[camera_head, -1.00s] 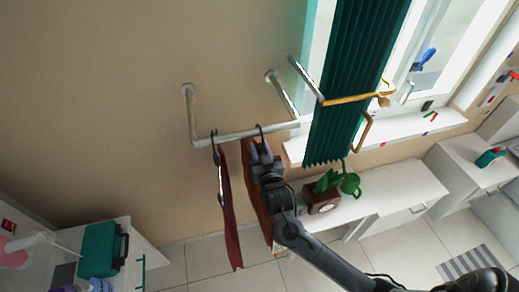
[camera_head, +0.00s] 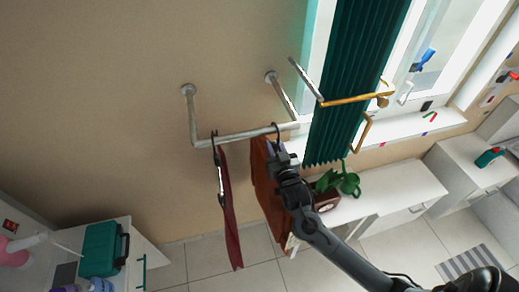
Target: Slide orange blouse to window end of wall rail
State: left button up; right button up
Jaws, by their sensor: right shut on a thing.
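The orange blouse (camera_head: 266,185) hangs from a hook on the wall rail (camera_head: 240,135), near the rail's right end by the window. It is seen nearly edge-on and partly hidden behind my right gripper. My right gripper (camera_head: 276,154) is shut on the blouse near its top, just below the hook. A dark red garment (camera_head: 229,205) hangs from the left end of the same rail, apart from the blouse. My left gripper is not in view.
A green curtain (camera_head: 352,75) hangs right of the rail, beside the window. A plant (camera_head: 348,181) and a brown box stand on a white cabinet (camera_head: 393,187) below. A teal case (camera_head: 101,249) stands lower left. Open wall lies left of the rail.

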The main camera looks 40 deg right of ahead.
jog(key=shift+s+d, duration=0.25)
jog(key=shift+d, duration=0.25)
jog(key=shift+s+d, duration=0.2)
jog(key=shift+d, duration=0.25)
jog(key=o, duration=1)
jog(key=shift+f, duration=0.1)
jog(key=shift+s, duration=0.1)
jog(key=b+v, duration=0.2)
jog(key=v, duration=0.7)
jog(key=shift+s+a, duration=0.1)
jog(key=shift+s, duration=0.1)
jog(key=shift+s+a, duration=0.25)
jog(key=shift+s, duration=0.3)
